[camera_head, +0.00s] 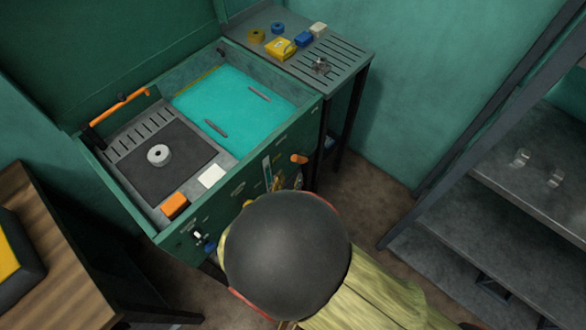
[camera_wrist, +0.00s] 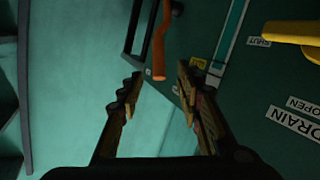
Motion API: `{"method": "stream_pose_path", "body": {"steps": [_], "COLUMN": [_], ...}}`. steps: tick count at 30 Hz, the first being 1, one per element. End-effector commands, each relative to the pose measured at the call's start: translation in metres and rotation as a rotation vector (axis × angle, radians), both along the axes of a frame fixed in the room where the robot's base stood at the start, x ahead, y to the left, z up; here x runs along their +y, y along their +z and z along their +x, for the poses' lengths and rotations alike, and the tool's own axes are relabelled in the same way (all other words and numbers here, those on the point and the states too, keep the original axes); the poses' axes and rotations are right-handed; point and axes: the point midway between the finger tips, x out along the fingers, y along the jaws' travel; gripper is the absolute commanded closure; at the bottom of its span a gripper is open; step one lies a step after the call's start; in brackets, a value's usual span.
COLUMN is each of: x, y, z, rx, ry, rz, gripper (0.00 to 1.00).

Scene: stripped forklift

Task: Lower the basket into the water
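A green washer cabinet (camera_head: 190,222) holds a basin of turquoise water (camera_head: 236,105). Two dark grey bars show at the water: one bar (camera_head: 217,128) near the front and another bar (camera_head: 259,93) farther back. I cannot tell whether they belong to the basket, and no basket body is clear. An orange handle (camera_head: 299,158) sticks out at the cabinet's front right; it also shows in the wrist view (camera_wrist: 159,55). My gripper (camera_wrist: 159,74) is open, its fingers on either side of the handle's end in the picture. I see no grip on it. My arm partly hides the gripper (camera_head: 285,181) in the head view.
A yellow lever (camera_wrist: 295,32) sits beside DRAIN and OPEN labels. Left of the water, a dark plate (camera_head: 180,170) carries a grey ring (camera_head: 159,155). A second orange bar (camera_head: 120,105) is at the back left. A slotted side table (camera_head: 345,60) holds small parts. Metal shelves (camera_head: 500,180) stand right.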

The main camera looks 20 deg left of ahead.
Motion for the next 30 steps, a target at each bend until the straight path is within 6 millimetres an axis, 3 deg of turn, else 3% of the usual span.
{"method": "stream_pose_path", "body": {"steps": [3,9,30], "x": [0.0,-0.002,-0.001], "y": [0.003,0.005,0.008], "z": [-0.015,-0.025,-0.02], "rx": [0.0,0.001,0.024], "ry": [0.002,0.001,-0.002], "rz": [0.001,-0.001,0.022], "gripper": [0.65,0.65,0.65]}}
